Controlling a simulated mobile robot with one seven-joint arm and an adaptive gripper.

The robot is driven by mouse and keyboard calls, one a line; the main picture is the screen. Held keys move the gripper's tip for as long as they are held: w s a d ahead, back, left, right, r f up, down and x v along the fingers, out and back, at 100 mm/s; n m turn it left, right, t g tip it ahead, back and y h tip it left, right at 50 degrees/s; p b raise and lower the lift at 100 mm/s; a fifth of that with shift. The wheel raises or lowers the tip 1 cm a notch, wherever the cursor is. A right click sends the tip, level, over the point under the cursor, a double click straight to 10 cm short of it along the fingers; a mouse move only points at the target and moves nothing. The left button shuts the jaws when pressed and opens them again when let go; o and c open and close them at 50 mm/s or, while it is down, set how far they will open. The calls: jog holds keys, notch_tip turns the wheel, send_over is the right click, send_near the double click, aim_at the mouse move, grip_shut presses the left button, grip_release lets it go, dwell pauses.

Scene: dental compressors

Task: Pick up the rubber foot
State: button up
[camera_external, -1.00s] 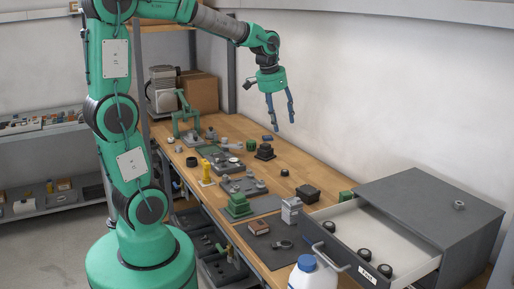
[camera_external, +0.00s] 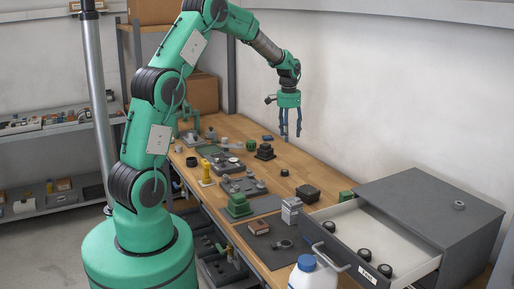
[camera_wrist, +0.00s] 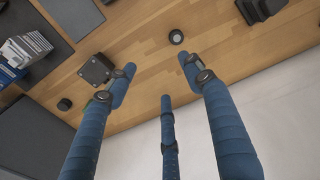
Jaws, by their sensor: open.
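A small dark round piece with a lighter centre (camera_external: 284,172), which looks like a rubber foot, lies alone on the wooden bench. It also shows in the wrist view (camera_wrist: 176,37), just beyond my fingertips. Another small dark round thing (camera_wrist: 64,104) lies on the wood in the wrist view. I cannot tell which is meant. My gripper (camera_external: 291,136) is open, empty and pointing down above the bench; it also shows in the wrist view (camera_wrist: 158,75).
A dark square block (camera_external: 307,193) and a black stepped part (camera_external: 265,152) stand near the lone foot. A grey drawer cabinet (camera_external: 430,215) stands at the right end. Several parts and plates crowd the bench's front half. The wall (camera_external: 380,110) runs close behind.

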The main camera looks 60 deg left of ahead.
jog(key=w+a+f+p, duration=0.1)
jog(key=a+f, duration=0.4)
jog(key=f, duration=0.1)
jog(key=shift+w+g, duration=0.3)
jog(key=shift+w, duration=0.1)
jog(key=shift+f, duration=0.1)
jog(key=b, duration=0.1)
send_over(285, 171)
jog(key=shift+a+f, duration=0.2)
jog(key=shift+f, duration=4)
jog(key=shift+f+b, duration=0.75)
jog(key=shift+f, duration=1.9)
jog(key=c, duration=1.1)
